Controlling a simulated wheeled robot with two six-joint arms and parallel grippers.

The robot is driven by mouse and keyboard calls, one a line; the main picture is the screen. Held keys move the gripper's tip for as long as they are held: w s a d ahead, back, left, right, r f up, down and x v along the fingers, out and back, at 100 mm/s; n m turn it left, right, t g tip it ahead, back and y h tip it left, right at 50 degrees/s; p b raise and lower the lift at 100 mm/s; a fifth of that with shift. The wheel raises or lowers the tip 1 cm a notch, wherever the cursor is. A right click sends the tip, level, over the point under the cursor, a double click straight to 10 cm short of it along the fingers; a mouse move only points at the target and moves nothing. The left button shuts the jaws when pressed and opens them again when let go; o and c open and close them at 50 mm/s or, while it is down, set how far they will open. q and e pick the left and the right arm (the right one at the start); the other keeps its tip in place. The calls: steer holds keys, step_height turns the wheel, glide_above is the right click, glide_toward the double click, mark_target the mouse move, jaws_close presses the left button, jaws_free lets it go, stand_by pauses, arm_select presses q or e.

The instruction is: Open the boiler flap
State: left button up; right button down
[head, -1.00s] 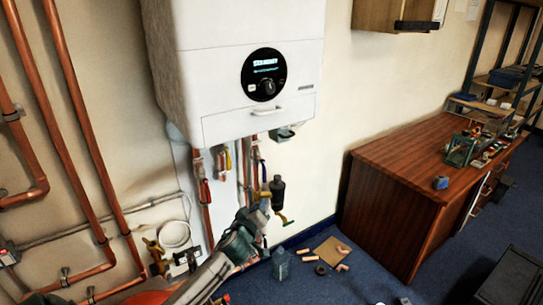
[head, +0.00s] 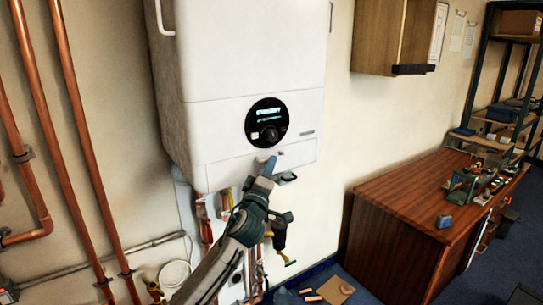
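The white boiler (head: 215,60) hangs on the wall with a round black display (head: 267,121) on its front. The boiler flap (head: 228,171) is the panel along its lower front, and it looks closed. Its handle (head: 282,153) is mostly hidden behind my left gripper. My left gripper (head: 268,168) is raised in front of the flap, with its tip over the handle area. I cannot tell whether it touches the handle or whether its fingers are open or shut. My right gripper is not in view.
Copper pipes (head: 82,130) run down the wall at left. Valves and a dark fitting (head: 279,236) hang below the boiler. A wooden cabinet (head: 395,35) and a desk (head: 400,205) stand to the right.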

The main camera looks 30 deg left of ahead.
arm_select(q)
steer(key=shift+x, duration=0.85)
steer(key=shift+f, duration=0.1)
jaws_close()
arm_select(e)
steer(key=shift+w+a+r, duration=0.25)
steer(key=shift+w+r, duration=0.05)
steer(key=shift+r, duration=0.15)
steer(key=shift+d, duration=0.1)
